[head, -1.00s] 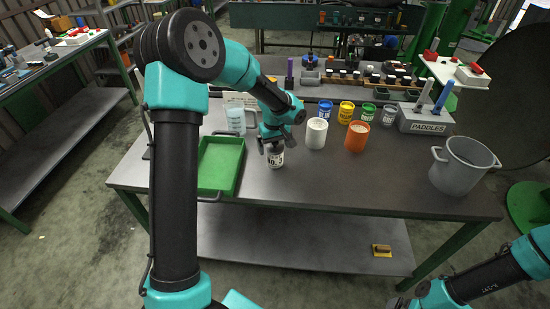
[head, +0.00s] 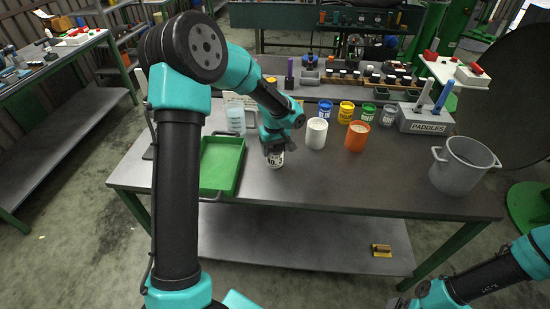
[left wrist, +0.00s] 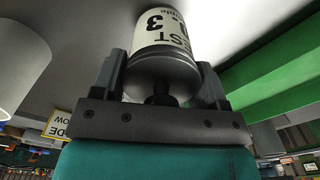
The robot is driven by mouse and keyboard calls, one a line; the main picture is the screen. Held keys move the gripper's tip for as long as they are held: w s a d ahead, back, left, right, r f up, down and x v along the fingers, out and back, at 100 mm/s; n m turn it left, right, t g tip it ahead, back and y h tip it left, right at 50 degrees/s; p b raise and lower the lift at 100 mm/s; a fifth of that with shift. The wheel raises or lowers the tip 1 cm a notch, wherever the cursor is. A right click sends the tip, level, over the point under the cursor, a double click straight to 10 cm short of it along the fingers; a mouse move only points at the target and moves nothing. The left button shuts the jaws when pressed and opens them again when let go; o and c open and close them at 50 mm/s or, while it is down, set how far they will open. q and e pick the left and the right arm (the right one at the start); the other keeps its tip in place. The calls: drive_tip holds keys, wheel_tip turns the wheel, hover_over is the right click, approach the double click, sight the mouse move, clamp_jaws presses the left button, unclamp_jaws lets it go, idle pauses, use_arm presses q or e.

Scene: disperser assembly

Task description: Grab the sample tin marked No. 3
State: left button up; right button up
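The sample tin marked No. 3 (head: 276,160) stands upright on the grey workbench, a white-labelled tin with dark lettering. My left gripper (head: 273,148) is over it from above and hides its top. In the left wrist view the tin (left wrist: 165,38) sits between the two fingers of the left gripper (left wrist: 164,72), with its dark lid and knob toward the palm. A finger stands close on each side; I cannot tell whether they press on it. My right arm shows at the lower right, but its gripper fingers cannot be made out.
A green tray (head: 221,165) lies just left of the tin. A white cup (head: 316,133) and an orange cup (head: 357,136) stand to the right. Several coloured tins stand behind, with a paddles holder (head: 425,120) and a grey pot (head: 464,166) farther right. The bench's front middle is clear.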

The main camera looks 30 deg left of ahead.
use_arm(q)
drive_tip(key=c, duration=0.5)
drive_tip(key=shift+o, duration=0.2)
drive_tip(key=shift+r, duration=0.15)
drive_tip(key=shift+r, duration=1.45)
drive_tip(key=shift+s+d+r, duration=0.15)
drive_tip(key=shift+s+r, duration=0.05)
drive_tip(key=shift+r, duration=0.05)
drive_tip(key=s+d+r, duration=0.1)
drive_tip(key=s+d, duration=0.7)
drive_tip(key=s, duration=0.5)
drive_tip(key=shift+r, duration=0.15)
drive_tip(key=shift+s, duration=0.1)
